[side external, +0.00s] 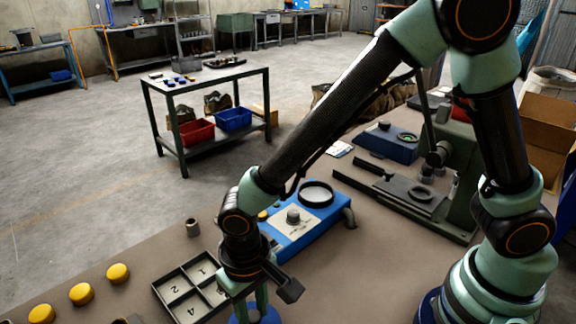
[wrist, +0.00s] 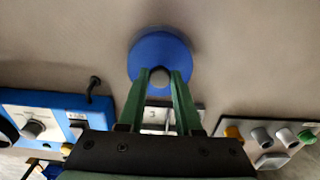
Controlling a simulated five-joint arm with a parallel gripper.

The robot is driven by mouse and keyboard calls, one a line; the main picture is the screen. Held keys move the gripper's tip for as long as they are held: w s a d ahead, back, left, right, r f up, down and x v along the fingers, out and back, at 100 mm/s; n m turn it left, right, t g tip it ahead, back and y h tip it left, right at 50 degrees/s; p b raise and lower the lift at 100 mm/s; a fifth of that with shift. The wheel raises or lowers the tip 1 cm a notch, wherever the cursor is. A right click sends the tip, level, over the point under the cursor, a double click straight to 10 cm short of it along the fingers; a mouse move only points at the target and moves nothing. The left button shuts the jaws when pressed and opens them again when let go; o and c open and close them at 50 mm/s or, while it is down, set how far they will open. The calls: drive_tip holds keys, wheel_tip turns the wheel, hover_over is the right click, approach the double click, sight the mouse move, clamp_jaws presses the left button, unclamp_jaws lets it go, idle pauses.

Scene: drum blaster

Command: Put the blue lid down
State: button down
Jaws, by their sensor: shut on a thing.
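The blue lid (wrist: 160,45) is a round blue disc with a grey knob at its middle. My gripper (wrist: 160,76) is shut on this knob, with one green finger on each side. In the side external view my gripper (side external: 256,299) points down, and the lid (side external: 257,315) shows partly beneath it at the bottom edge. A shadow lies beside the lid in the wrist view. I cannot tell whether the lid touches the table or hangs just above it.
A numbered compartment tray (side external: 160,288) lies left of my gripper. A blue machine (side external: 296,240) with a black ring stands behind it. Yellow caps (side external: 81,294) and a small grey cylinder (side external: 193,228) stand to the left. Bare table (side external: 350,280) lies to the right.

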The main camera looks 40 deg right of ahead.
sight(252, 316)
drive_tip(key=shift+f, duration=0.1)
drive_tip(key=c, duration=0.6)
unclamp_jaws()
wheel_tip(252, 316, up, 11)
drive_tip(key=d+r+t, duration=0.2)
drive_tip(key=d+r, duration=0.2)
drive_tip(key=d, duration=0.8)
drive_tip(key=w+d+r+t, duration=0.1)
drive_tip(key=d+r+t, duration=0.2)
drive_tip(key=d, duration=0.9)
wheel_tip(252, 316, up, 2)
drive_tip(key=shift+w+r, duration=0.1)
drive_tip(key=shift+w, duration=0.1)
drive_tip(key=shift+o, duration=0.5)
drive_tip(key=shift+s+d+t, duration=0.2)
drive_tip(key=shift+d+t, duration=0.1)
drive_tip(key=shift+d, duration=0.25)
